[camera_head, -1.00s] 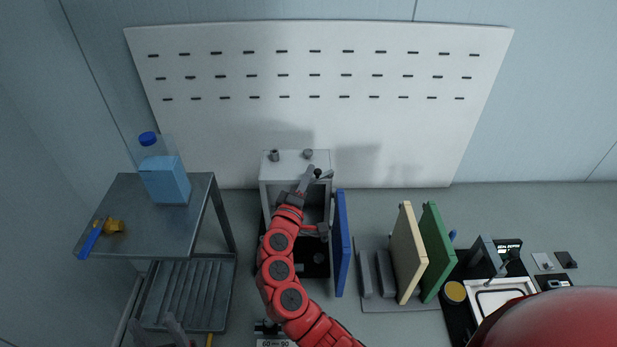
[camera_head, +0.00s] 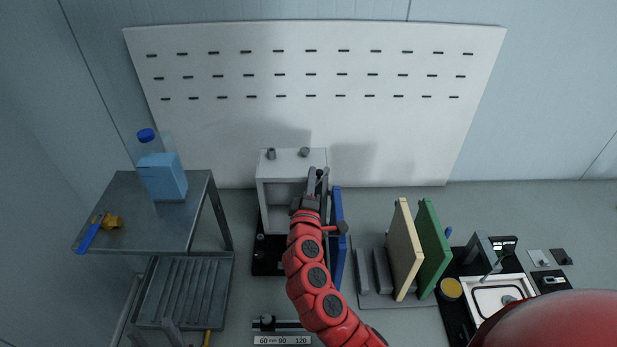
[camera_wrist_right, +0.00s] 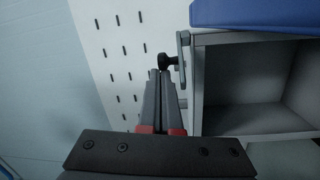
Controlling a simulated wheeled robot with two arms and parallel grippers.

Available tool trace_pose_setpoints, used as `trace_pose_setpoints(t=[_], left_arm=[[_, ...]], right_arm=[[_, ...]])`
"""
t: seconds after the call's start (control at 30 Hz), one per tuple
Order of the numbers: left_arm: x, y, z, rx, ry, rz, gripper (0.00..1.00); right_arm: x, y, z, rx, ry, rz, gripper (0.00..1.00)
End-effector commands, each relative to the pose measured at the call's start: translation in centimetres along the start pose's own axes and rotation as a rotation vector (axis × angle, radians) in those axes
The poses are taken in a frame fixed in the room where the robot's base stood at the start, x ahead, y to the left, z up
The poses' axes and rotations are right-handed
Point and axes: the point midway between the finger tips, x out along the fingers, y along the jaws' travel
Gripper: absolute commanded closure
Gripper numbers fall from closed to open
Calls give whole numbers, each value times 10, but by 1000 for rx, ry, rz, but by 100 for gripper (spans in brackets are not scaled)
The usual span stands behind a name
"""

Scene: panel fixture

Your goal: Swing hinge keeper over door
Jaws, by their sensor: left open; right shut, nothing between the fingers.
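The grey-white box (camera_head: 262,190) stands against the panel with its front open. Its blue door (camera_head: 337,265) is swung open at the right side; it also shows at the top of the right wrist view (camera_wrist_right: 255,15). A grey keeper bar (camera_wrist_right: 184,58) with a black knob (camera_wrist_right: 166,62) sits at the box's edge. My right gripper (camera_head: 316,178) is shut and empty at the box's right edge; in the wrist view its fingertips (camera_wrist_right: 160,76) are right by the knob. Contact cannot be told.
A metal cart (camera_head: 195,225) at left carries a blue bottle (camera_head: 163,178) and a blue-handled valve (camera_head: 90,235). Cream (camera_head: 404,250) and green (camera_head: 433,250) boards stand upright right of the door. A slotted white panel (camera_head: 320,120) is behind.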

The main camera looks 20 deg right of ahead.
Motion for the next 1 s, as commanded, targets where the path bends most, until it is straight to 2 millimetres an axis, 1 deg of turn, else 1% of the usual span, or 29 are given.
trace_pose_setpoints(t=[0.2, 0.5, 1.0], left_arm=[[-15, 1, 2, 0, 0, 0, 50], [-29, 1, 5, 0, 0, 0, 50], [-38, 2, 6, 0, 0, 0, 50]], right_arm=[[-5, -1, 14, -2, -5, 1, 100], [-9, 4, 30, -2, -3, 0, 100], [-8, 9, 46, -3, -10, 0, 100]])
